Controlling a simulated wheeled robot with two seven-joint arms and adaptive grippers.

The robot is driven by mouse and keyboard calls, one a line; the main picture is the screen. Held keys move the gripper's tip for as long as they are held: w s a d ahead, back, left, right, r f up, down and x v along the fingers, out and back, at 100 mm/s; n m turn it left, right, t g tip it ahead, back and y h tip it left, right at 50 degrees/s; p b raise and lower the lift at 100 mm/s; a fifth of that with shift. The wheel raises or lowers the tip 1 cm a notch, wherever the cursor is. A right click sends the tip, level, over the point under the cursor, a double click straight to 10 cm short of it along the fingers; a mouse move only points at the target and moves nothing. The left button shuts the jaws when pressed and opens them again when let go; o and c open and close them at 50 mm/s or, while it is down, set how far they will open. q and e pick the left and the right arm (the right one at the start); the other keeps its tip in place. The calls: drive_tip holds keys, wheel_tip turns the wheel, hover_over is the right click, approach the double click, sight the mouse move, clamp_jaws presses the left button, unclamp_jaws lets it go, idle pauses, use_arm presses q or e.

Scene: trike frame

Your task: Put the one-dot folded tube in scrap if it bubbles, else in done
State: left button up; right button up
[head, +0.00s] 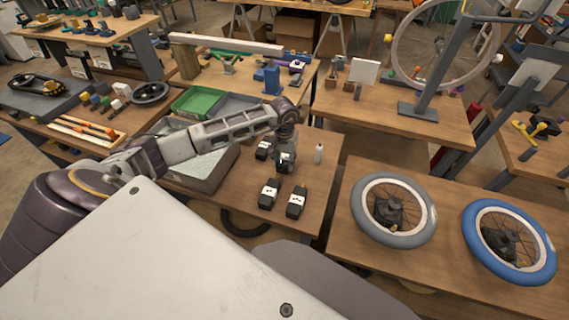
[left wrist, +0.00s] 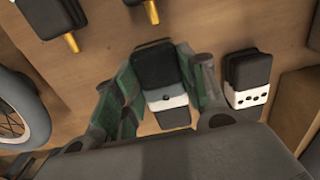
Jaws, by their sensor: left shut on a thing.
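My left gripper (head: 286,158) is over the middle table, pointing down. In the left wrist view its green-padded fingers (left wrist: 160,85) are shut on a black folded tube (left wrist: 160,68). That tube has a white label band with one dark dot visible. I cannot tell whether it still touches the table. Another black folded tube (left wrist: 247,70) with several dots on its label stands just right of it. Two more folded tubes, one left (head: 270,193) and one right (head: 296,200), lie nearer me, with brass valves showing in the wrist view. My right gripper is not in view.
A grey basin (head: 212,178) is left of the tubes, partly behind my left arm. A green bin (head: 197,102) and a grey bin (head: 233,104) stand behind it. A small white cylinder (head: 319,153) stands right of the gripper. Wheels (head: 430,222) lie on the right table.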

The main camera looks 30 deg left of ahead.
use_arm(q)
wheel_tip(320, 180, up, 8)
drive_tip(key=shift+r, duration=0.1)
idle(0.4)
idle(0.4)
